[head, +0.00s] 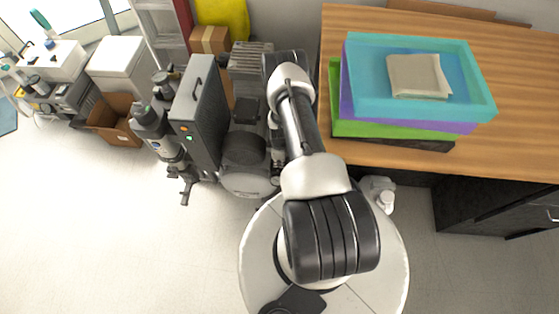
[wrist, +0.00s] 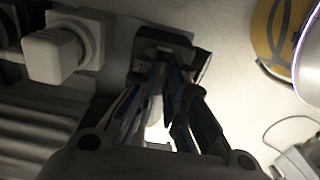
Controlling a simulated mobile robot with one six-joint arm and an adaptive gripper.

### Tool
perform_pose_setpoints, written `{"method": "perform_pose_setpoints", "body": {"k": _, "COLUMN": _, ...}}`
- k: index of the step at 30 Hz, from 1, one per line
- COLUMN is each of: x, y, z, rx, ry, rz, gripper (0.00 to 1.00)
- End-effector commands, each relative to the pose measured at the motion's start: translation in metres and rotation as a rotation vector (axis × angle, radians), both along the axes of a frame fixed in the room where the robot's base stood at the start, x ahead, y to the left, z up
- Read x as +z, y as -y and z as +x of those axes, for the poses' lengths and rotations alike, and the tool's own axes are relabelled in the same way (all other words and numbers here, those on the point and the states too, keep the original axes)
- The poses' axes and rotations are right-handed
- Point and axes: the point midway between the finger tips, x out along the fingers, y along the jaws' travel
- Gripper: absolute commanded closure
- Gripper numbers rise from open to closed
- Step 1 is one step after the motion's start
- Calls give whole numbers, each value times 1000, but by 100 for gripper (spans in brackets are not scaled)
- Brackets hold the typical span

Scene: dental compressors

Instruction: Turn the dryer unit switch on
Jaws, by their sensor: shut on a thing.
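In the wrist view my gripper (wrist: 166,72) has its two dark fingers drawn together at the tips. They are shut on a small part at a dark housing (wrist: 178,48), which looks like the dryer unit switch. The fingertips hide most of the part, so its on or off position cannot be told. In the head view the tall dark grey dryer box (head: 199,112) stands left of my arm, with a green and an orange light on its front. My gripper is hidden behind my arm there.
In the wrist view a pale square block (wrist: 52,55) sits left of the fingers, above grey ribs (wrist: 40,125). A yellow round thing (wrist: 268,35) is at upper right. In the head view a wooden table (head: 525,130) with stacked coloured trays (head: 415,115) stands right; open floor lies front left.

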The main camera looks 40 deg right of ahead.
Motion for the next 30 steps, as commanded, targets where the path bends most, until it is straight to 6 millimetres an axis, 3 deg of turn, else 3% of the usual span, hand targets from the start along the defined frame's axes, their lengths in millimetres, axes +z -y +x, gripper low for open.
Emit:
{"method": "perform_pose_setpoints", "body": {"k": 6, "x": 0, "y": 0, "z": 1, "rx": 5, "ry": 1, "rz": -2, "gripper": 100}}
{"method": "perform_pose_setpoints", "body": {"k": 7, "x": 0, "y": 0, "z": 1, "rx": 5, "ry": 1, "rz": -2, "gripper": 88}}
{"method": "perform_pose_setpoints", "body": {"k": 16, "x": 0, "y": 0, "z": 0, "rx": 2, "ry": 1, "rz": -1, "gripper": 68}}
{"method": "perform_pose_setpoints", "body": {"k": 26, "x": 2, "y": 0, "z": 1, "rx": 1, "ry": 1, "rz": -1, "gripper": 68}}
{"method": "perform_pose_setpoints", "body": {"k": 30, "x": 17, "y": 1, "z": 2, "rx": 1, "ry": 1, "rz": -2, "gripper": 68}}
